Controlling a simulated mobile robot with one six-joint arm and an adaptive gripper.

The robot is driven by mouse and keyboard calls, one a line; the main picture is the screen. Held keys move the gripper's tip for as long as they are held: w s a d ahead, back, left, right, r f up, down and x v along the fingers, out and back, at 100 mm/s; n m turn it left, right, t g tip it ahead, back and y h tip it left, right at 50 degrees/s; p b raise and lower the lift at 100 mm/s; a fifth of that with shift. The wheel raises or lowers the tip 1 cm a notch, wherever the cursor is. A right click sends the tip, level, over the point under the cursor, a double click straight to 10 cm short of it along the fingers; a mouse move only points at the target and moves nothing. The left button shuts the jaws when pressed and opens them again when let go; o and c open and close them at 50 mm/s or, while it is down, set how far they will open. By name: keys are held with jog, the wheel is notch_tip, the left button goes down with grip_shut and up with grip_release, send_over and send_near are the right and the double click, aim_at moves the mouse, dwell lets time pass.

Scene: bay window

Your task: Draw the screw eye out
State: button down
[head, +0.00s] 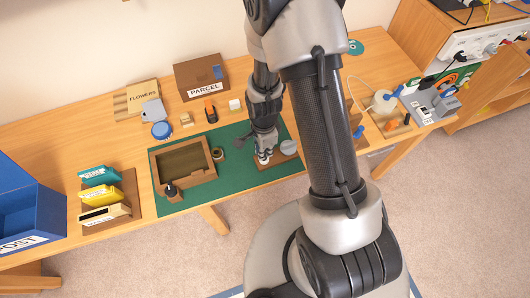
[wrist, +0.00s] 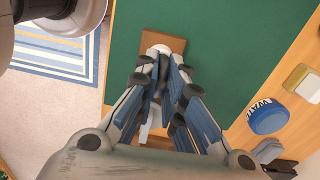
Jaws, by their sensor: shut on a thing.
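My gripper (head: 264,158) points down over a small brown wooden block (head: 280,161) on the green mat (head: 240,192). In the wrist view the gripper (wrist: 162,58) has its fingers close together over the same block (wrist: 176,43). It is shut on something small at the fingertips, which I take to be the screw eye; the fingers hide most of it. A pale rounded piece (wrist: 161,48) shows at the fingertips. I cannot tell how deep the screw eye sits in the block.
A wooden tray (head: 210,157) lies on the mat to the left, with a dark knob-like object (head: 171,190) at its front corner. A grey round piece (head: 289,146) is by the block. A parcel box (head: 201,77) stands behind. The mat's front left is clear.

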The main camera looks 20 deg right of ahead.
jog(key=shift+r, duration=0.2)
jog(key=shift+r+p, duration=0.95)
jog(key=shift+r, duration=0.2)
